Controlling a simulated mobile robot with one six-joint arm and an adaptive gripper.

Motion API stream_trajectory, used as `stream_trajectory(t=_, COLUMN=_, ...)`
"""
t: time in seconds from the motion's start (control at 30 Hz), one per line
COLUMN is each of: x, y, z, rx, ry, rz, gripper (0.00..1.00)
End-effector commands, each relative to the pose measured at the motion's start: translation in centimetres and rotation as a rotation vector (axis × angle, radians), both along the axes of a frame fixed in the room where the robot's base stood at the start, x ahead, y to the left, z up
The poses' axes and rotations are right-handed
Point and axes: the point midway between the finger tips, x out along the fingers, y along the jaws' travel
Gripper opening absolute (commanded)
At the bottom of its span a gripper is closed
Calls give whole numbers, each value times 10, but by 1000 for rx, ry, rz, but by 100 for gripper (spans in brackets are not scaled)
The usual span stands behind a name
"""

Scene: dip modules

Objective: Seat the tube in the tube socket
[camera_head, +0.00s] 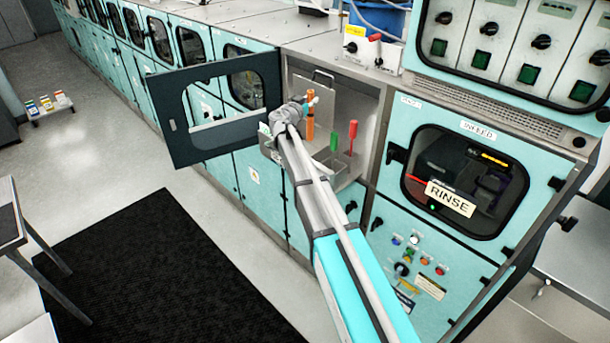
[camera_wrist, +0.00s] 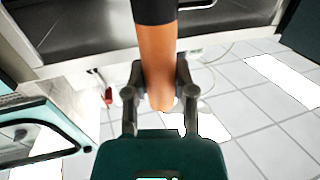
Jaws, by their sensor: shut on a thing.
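An orange tube (camera_wrist: 157,50) with a dark band or cap at its upper end fills the middle of the wrist view. My gripper (camera_wrist: 160,88) is shut on the tube, one finger on each side. In the head view the orange tube (camera_head: 310,130) stands roughly upright at my gripper (camera_head: 308,103), inside or just in front of the open bay (camera_head: 362,98) of the teal machine. I cannot make out the tube socket in either view, and I cannot tell whether the tube's lower end touches anything.
The bay's dark windowed door (camera_head: 172,127) stands open on the left. A green-handled thing (camera_head: 334,141) and a red-handled thing (camera_head: 352,136) stand in the bay, right of the tube. A black mat (camera_head: 150,270) lies on the floor.

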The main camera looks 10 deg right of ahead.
Motion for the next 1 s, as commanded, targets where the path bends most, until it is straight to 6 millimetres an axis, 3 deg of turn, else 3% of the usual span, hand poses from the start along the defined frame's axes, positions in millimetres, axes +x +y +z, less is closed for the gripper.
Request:
stream_trajectory(t=0.37, x=0, y=13, z=-9, rx=0, ry=0, rz=14, gripper=0)
stream_trajectory(t=1.0, x=0, y=15, z=-69, rx=0, ry=0, rz=16, gripper=0)
